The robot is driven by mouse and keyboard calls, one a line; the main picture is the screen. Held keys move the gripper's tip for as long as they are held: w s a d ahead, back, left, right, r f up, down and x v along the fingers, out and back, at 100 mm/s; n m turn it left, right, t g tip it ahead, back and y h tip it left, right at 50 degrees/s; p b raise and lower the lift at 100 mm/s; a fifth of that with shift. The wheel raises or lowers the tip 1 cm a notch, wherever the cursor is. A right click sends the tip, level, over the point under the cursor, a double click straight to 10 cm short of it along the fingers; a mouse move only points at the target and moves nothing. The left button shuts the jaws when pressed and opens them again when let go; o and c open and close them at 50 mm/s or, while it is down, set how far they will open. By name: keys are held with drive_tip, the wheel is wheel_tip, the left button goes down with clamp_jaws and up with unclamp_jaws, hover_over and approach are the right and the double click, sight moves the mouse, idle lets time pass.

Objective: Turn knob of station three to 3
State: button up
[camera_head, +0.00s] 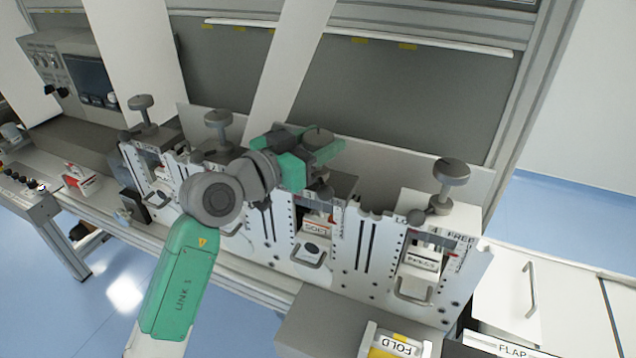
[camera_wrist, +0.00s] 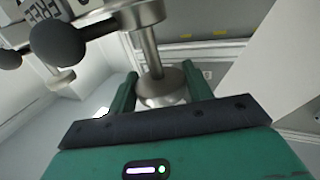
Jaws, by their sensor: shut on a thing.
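The third station's knob (camera_head: 318,137) is a grey disc on an upright stem, partly hidden by my gripper (camera_head: 312,153). My green gripper comes in from the left at the knob's height. In the wrist view, my gripper (camera_wrist: 160,86) has one finger on each side of the knob's disc (camera_wrist: 161,82) and is shut on it. The stem runs from the disc to a wider grey collar at the top of that view. The third station's white front panel (camera_head: 338,262) stands below, with a dark pointer and scale near its top. The knob's setting cannot be read.
Similar knobs stand on both sides: two to the left (camera_head: 218,118) and (camera_head: 141,102), and one to the right (camera_head: 452,171). White slanted panels (camera_head: 288,70) rise behind. A grey ball handle (camera_wrist: 57,42) is close by in the wrist view.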

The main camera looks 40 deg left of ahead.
drive_tip(key=m+h+b, duration=0.1)
drive_tip(key=h+b, duration=0.1)
drive_tip(key=b, duration=0.1)
drive_tip(key=shift+w+f+m+h, duration=0.1)
drive_tip(key=shift+f+m+h, duration=0.25)
drive_tip(key=shift+m+h, duration=0.05)
drive_tip(key=shift+r+m+g+h+b, duration=0.25)
drive_tip(key=shift+m+g+h+b, duration=0.7)
drive_tip(key=shift+h, duration=0.75)
drive_tip(key=shift+m, duration=0.35)
drive_tip(key=o, duration=1)
drive_tip(key=shift+c, duration=0.2)
drive_tip(key=p+v, duration=0.1)
drive_tip(key=v, duration=0.6)
drive_tip(key=shift+s+a+p, duration=0.2)
drive_tip(key=shift+s+p, duration=0.1)
drive_tip(key=shift+s, duration=0.05)
